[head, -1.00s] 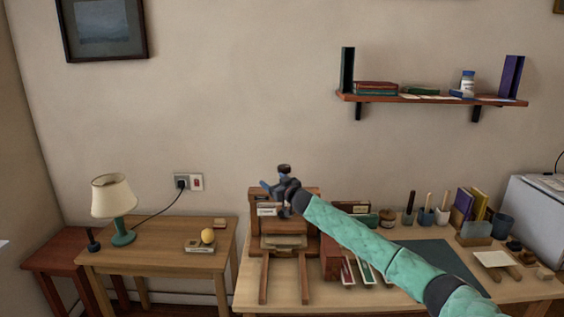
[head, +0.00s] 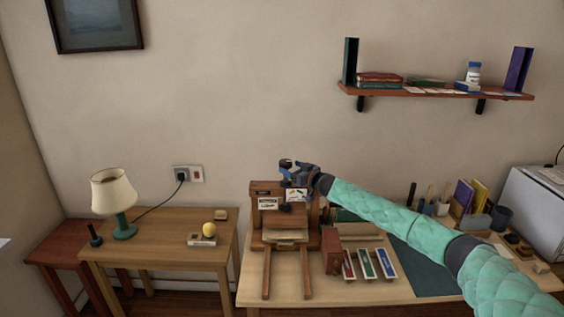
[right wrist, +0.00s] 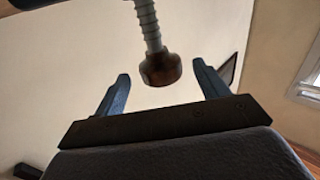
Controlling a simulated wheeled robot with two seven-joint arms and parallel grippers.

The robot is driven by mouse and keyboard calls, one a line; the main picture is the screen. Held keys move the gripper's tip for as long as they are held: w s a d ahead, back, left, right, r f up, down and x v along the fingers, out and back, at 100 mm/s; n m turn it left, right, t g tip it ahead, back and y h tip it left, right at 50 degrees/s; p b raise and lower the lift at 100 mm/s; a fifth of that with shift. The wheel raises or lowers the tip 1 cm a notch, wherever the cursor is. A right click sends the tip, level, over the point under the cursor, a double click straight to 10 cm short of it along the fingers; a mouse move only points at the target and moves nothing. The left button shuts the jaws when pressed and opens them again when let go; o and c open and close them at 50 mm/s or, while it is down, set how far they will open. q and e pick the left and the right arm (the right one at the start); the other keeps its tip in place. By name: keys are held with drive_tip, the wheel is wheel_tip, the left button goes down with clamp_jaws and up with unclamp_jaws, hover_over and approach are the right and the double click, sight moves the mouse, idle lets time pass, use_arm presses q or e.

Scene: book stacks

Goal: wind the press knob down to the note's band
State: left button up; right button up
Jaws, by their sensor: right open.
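The wooden press (head: 266,217) stands on the desk, with its dark round knob (head: 286,163) on top. A white label and a small card with coloured marks (head: 297,195) show on its front; the markings are too small to read. My right gripper (head: 294,169) is at the knob's height, just right of it. In the right wrist view the brown knob (right wrist: 160,70) sits on a threaded screw (right wrist: 148,25), between the open fingers of my right gripper (right wrist: 160,72). Gaps show on both sides of the knob. My left gripper is not in view.
Pen cups and books (head: 464,196) stand farther right. A side table with a lamp (head: 113,192) is at left. A wall shelf (head: 430,91) hangs above right.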

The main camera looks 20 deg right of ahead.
sight(282, 164)
drive_tip(key=p+x, duration=0.1)
drive_tip(key=x, duration=0.3)
drive_tip(key=shift+w+a, duration=0.15)
drive_tip(key=shift+w, duration=0.15)
drive_tip(key=shift+w+a+p, duration=0.3)
drive_tip(key=shift+w+p, duration=0.1)
drive_tip(key=shift+w, duration=0.05)
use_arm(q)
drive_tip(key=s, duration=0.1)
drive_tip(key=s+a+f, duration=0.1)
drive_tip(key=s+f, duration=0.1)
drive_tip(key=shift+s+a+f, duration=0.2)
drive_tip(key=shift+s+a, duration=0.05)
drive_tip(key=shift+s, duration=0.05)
use_arm(e)
drive_tip(key=shift+w, duration=0.1)
drive_tip(key=shift+c, duration=0.2)
drive_tip(key=c, duration=0.9)
